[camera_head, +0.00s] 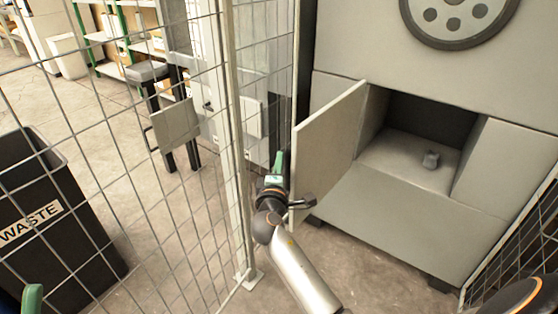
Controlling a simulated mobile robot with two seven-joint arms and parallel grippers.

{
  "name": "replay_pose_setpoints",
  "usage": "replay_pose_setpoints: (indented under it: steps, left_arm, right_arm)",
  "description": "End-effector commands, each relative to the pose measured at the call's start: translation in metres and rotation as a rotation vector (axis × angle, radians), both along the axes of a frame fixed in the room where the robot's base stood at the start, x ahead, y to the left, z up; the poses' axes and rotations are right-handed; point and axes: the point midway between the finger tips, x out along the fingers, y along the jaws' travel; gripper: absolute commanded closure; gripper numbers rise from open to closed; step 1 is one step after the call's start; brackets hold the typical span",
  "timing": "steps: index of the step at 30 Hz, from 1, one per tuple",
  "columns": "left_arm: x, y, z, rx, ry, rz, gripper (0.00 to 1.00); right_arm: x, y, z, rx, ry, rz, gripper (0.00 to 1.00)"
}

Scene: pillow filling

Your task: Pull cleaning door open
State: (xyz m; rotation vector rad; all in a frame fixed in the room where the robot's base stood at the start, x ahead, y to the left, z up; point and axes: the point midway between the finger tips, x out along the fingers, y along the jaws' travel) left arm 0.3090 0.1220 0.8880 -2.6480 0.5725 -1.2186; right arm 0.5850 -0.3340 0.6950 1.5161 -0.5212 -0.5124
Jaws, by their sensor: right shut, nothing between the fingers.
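The cleaning door (330,145) is a grey panel on the grey machine. It stands swung open, joined at the left side of a dark opening (430,120). A dark bar (300,203), possibly the door's handle, shows by the lower edge; contact with my gripper cannot be told. A green tip of my left gripper (32,297) shows at the bottom left, mostly cut off.
A wire mesh fence (226,110) stands close to the left of the door and my right arm. Another mesh panel (525,235) is at the lower right. A black waste bin (75,240) stands beyond the fence at left. Bare floor lies below the machine.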

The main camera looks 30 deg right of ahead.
Motion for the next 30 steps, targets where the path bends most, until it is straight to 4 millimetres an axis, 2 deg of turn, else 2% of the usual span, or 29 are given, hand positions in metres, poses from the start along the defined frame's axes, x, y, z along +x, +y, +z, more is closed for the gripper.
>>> replay_pose_setpoints:
  steps: [6,14,30]
  left_arm:
    - [-0.002,0.000,0.027,0.021,-0.020,0.014,0.50]
    - [-0.001,0.004,0.042,0.035,-0.035,0.047,0.50]
    - [-0.001,0.005,0.042,0.032,-0.034,0.052,0.50]
  right_arm:
    - [-0.027,-0.010,0.004,-0.004,0.005,0.068,1.00]
    - [-0.056,-0.020,0.002,-0.003,0.003,0.157,1.00]
    - [-0.060,-0.020,0.001,-0.001,0.000,0.175,1.00]
